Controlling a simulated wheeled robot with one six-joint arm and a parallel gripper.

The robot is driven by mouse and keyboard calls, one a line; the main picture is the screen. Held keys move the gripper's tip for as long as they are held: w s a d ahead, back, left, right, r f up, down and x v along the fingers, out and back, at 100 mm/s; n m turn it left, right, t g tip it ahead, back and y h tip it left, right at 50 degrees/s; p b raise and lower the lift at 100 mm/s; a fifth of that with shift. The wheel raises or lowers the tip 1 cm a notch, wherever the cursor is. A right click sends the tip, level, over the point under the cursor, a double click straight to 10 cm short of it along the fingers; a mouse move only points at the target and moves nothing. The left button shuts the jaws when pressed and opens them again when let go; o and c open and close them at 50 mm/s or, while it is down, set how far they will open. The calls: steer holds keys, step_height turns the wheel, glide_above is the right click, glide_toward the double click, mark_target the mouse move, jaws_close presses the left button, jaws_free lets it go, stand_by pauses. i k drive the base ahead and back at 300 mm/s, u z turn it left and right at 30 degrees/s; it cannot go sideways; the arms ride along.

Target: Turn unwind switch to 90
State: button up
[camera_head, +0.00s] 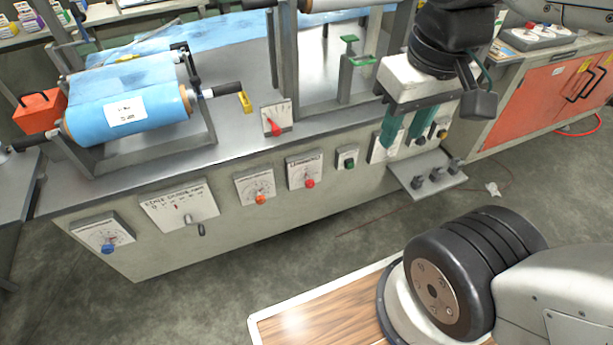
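My gripper (404,142) hangs at the right end of the machine's front panel. Its two teal fingers point down and stand apart, with nothing visible held between them. They partly cover a white plate (378,152) behind them. Several dials and switches line the front: a blue knob (108,247), a labelled plate with a grey lever (201,230), an orange knob (260,199), a red knob (310,183) and a green button (349,162). A red lever (274,128) sits on an upright plate above. The labels are too small to tell which is the unwind switch.
A blue film roll (130,112) lies in its stand on the machine, beside an orange box (40,113). A grey shelf with dark knobs (455,185) juts out below my gripper. An orange cabinet (530,108) stands at right. Floor is open in front of the panel.

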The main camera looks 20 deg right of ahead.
mark_target(309, 184)
steer(key=u, duration=0.45)
steer(key=k, duration=1.05)
steer(key=z, duration=0.2)
steer(key=i, duration=0.6)
steer(key=z, duration=0.25)
